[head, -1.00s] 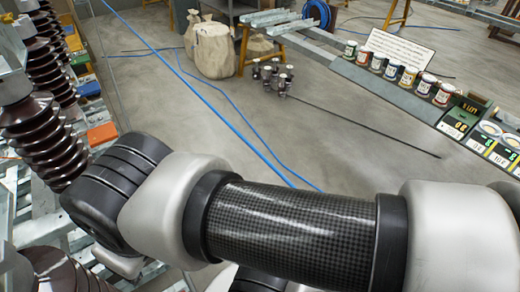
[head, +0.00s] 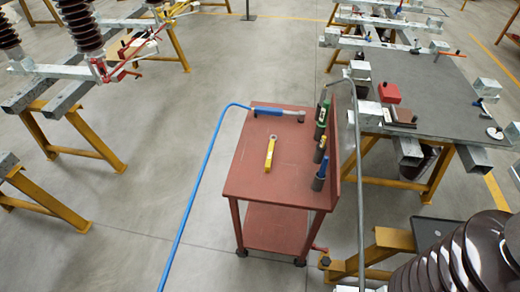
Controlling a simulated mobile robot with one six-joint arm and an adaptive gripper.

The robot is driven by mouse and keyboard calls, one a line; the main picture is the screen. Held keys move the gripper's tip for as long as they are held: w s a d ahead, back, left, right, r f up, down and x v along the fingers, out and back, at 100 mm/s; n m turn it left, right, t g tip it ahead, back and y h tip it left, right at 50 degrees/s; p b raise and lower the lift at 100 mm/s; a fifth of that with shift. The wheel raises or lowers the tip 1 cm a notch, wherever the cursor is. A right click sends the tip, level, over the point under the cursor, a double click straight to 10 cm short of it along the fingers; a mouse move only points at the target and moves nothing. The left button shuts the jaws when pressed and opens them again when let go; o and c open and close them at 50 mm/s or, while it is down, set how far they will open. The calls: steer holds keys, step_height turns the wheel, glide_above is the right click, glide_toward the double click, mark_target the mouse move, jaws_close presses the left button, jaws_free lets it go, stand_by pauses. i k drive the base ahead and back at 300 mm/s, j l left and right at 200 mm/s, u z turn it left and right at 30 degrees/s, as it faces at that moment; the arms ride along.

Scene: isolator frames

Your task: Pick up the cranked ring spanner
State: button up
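A red-brown trolley (head: 245,185) stands in the middle of the head view. On its top lies a small tool with a yellow handle (head: 269,158) and a grey, ring-like far end. It lies flat and could be the cranked ring spanner, but it is too small to be sure of its shape. A blue-handled tool with a grey head (head: 285,113) lies along the trolley's far edge. My gripper and arm are out of view.
Several upright tools (head: 320,148) line the trolley's right side. A blue hose (head: 205,165) and a grey pipe (head: 358,180) pass on either side. A grey table (head: 435,95) stands right; a ribbed insulator (head: 465,260) is front right. Floor (head: 140,190) left is clear.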

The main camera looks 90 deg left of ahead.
mark_target(268, 167)
steer(key=i+u, duration=0.1)
steer(key=u, duration=2.8)
steer(key=i+j+z, duration=0.1)
steer(key=j, duration=0.3)
steer(key=i+j+z, duration=0.15)
steer(key=j, duration=0.25)
steer(key=i+j+z, duration=0.1)
steer(key=i+j, duration=0.15)
steer(key=j, duration=0.2)
steer(key=i+j+z, duration=0.15)
steer(key=j, duration=0.3)
steer(key=i+j+z, duration=0.1)
steer(key=j, duration=0.35)
steer(key=i+j+z, duration=0.5)
steer(key=i+j, duration=0.55)
